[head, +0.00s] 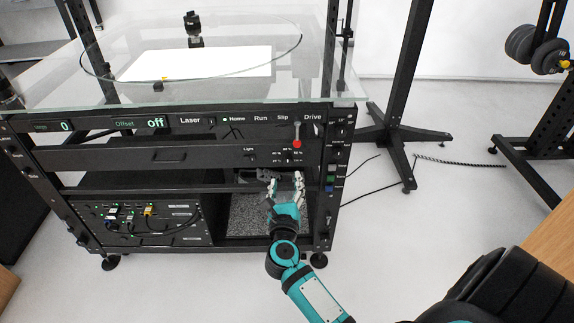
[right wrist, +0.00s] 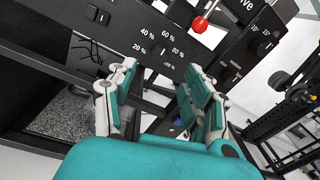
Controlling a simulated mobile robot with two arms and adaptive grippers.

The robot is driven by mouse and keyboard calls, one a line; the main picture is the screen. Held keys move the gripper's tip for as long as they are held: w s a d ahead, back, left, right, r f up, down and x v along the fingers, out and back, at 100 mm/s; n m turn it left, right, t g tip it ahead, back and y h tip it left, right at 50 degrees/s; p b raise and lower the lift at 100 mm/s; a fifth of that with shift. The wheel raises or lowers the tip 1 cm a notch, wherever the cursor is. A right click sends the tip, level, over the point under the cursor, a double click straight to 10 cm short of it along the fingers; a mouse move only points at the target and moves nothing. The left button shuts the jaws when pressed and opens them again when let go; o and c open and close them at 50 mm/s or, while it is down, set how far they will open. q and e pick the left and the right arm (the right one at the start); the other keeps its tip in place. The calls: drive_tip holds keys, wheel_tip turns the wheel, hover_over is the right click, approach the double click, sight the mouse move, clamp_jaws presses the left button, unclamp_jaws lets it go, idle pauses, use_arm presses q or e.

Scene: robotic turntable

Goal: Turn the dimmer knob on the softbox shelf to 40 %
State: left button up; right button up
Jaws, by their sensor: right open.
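The dimmer knob (head: 288,160) is a small black part on the black shelf front, ringed by percent labels. In the right wrist view the knob (right wrist: 162,50) sits among the marks 20, 40, 60, 80 and 100 %. My right gripper (head: 284,179) is open and empty just below and in front of the knob. In the right wrist view its two fingers (right wrist: 160,82) stand apart, with the dial showing between and beyond their tips. My left gripper is not in view.
A red-tipped lever (head: 297,143) hangs just above the dial and also shows in the right wrist view (right wrist: 200,24). A Light switch (head: 249,156) is to the left. Buttons (head: 331,176) line the right post. A glass turntable top (head: 200,95) overhangs above.

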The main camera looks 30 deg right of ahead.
sight(287, 162)
drive_tip(key=b+x, duration=0.1)
drive_tip(key=x, duration=0.7)
drive_tip(key=shift+w+d, duration=0.1)
drive_tip(key=shift+w, duration=0.05)
clamp_jaws()
